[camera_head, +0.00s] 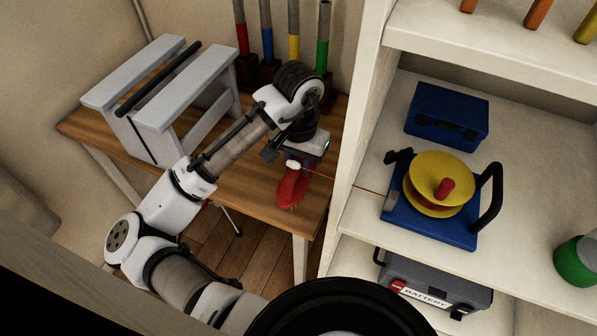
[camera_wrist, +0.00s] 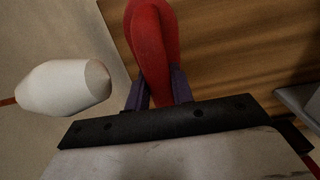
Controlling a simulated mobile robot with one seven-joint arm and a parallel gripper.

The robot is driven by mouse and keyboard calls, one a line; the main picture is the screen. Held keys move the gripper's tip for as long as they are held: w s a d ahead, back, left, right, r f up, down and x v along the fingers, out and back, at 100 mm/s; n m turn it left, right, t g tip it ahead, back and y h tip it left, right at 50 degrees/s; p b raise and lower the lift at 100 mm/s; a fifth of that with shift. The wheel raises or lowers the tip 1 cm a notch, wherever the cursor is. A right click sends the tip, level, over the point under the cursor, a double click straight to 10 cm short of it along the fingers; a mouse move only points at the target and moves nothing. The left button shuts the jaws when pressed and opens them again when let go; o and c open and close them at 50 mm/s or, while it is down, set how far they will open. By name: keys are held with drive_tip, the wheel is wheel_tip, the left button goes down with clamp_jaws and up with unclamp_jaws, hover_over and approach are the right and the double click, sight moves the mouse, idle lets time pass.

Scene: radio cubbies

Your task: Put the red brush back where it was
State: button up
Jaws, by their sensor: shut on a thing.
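The red brush (camera_head: 289,190) is held in my gripper (camera_head: 296,161) over the right part of the wooden table. Its lower end hangs near the tabletop; I cannot tell whether it touches. In the wrist view, the red brush (camera_wrist: 151,45) is between the two dark fingers of my gripper (camera_wrist: 157,88), which are shut on it. The brush's far end is cut off by the top edge there.
A white float (camera_wrist: 65,88) on a thin line is close beside my gripper. The line runs to a yellow reel (camera_head: 440,180) on the shelf (camera_head: 350,217). A grey step stool (camera_head: 160,100) stands on the wooden table (camera_head: 254,196). Colored-handled tools (camera_head: 267,45) stand behind.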

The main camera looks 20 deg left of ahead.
drive_tip(key=shift+f, duration=1.75)
drive_tip(key=shift+f, duration=0.15)
drive_tip(key=o, duration=1)
drive_tip(key=shift+c, duration=0.2)
wheel_tip(320, 180, up, 12)
drive_tip(key=shift+r, duration=0.2)
